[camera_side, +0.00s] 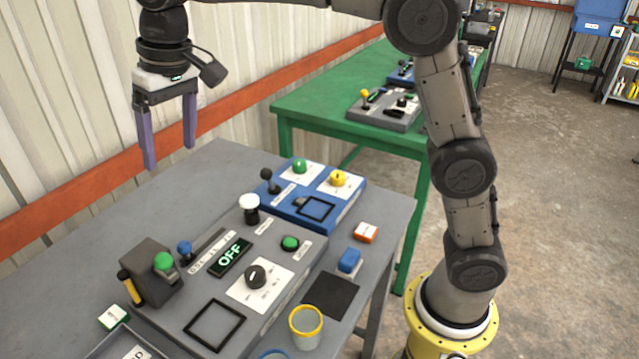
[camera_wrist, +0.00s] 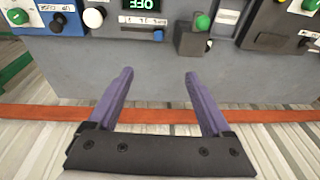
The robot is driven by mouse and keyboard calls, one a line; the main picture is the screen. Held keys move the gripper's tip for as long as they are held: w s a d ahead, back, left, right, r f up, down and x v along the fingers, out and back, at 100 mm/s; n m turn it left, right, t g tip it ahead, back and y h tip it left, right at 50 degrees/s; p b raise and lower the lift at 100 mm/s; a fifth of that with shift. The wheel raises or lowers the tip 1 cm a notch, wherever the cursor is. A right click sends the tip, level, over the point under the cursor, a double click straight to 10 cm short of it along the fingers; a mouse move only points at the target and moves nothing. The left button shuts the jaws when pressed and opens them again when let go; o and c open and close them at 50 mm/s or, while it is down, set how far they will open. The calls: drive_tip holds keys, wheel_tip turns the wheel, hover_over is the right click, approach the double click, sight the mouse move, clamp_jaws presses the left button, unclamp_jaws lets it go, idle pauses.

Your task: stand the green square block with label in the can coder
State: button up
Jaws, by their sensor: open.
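A small green square block (camera_side: 113,316) with a white label on top lies on the grey table at the lower left of the side view. No console carries a name I can read as can coder. The large grey console (camera_side: 200,300) has a lit OFF display, a dial and a black square frame (camera_side: 214,326). A blue console (camera_side: 300,212) behind it has a smaller black square frame (camera_side: 316,208). My gripper (camera_side: 170,157) is open and empty, high above the back left of the table, away from the block. In the wrist view its purple fingers (camera_wrist: 158,75) are apart with nothing between them.
A dark box with a green knob (camera_side: 150,272) stands beside the block. An orange-and-white block (camera_side: 366,232), a blue block (camera_side: 349,262), a dark mat (camera_side: 331,294) and a yellow-rimmed cup (camera_side: 306,326) are on the right. The table's back left is clear.

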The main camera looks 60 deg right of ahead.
drive_tip(key=s+d+f+t, duration=0.1)
drive_tip(key=s+d, duration=0.5)
drive_tip(key=s, duration=0.5)
drive_tip(key=s+d+f+t, duration=0.1)
drive_tip(key=s+d, duration=0.6)
drive_tip(key=s, duration=0.4)
drive_tip(key=shift+d+f+t, duration=0.25)
drive_tip(key=shift+f+t, duration=0.05)
drive_tip(key=shift+o, duration=0.5)
drive_tip(key=s+d+f, duration=0.1)
drive_tip(key=s+f, duration=0.4)
drive_tip(key=s, duration=0.1)
drive_tip(key=shift+s+d+f+t+h, duration=0.2)
drive_tip(key=shift+s+d+t+h, duration=0.1)
drive_tip(key=shift+d+t+h, duration=0.1)
drive_tip(key=shift+s+f, duration=0.15)
drive_tip(key=shift+f, duration=0.05)
